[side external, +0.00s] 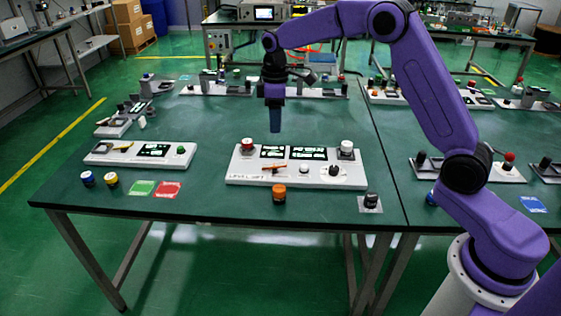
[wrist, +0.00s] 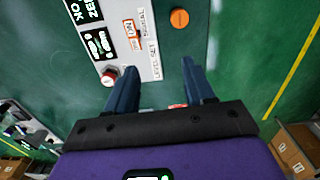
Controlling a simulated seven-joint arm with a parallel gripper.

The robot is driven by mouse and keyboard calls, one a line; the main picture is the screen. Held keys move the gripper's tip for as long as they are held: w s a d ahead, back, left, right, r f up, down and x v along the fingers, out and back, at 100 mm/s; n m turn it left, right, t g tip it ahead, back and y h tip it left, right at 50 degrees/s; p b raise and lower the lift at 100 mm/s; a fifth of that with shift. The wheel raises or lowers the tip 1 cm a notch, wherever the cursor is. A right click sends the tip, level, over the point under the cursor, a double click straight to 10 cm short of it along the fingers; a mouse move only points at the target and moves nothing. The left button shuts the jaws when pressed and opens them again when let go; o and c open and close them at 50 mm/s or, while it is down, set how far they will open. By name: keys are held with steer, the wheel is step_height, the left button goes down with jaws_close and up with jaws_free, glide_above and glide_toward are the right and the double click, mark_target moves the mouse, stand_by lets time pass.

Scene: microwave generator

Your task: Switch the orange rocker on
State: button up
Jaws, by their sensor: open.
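The orange rocker (side external: 274,168) sits on the front left part of a white panel (side external: 240,180). In the wrist view the rocker (wrist: 132,34) shows near the top, with lettering that seems to read ON beside it; its tilt is too small to tell. My gripper (side external: 275,128) hangs pointing down above the back of the panel, clear of the rocker. In the wrist view my gripper (wrist: 159,66) has its two blue fingers wide apart with nothing held between them. The rocker lies beyond the fingertips in that view.
The panel also carries a red button (side external: 247,145), dark displays, a white knob (side external: 347,147) and a black dial (side external: 334,171). An orange round button (side external: 279,193) stands in front. Another white panel (side external: 125,160) lies left.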

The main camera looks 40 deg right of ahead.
glide_above(280, 164)
step_height(280, 164, down, 2)
steer(key=shift+m, duration=0.3)
step_height(280, 164, down, 18)
steer(key=shift+d+r, duration=0.1)
steer(key=shift+r, duration=0.1)
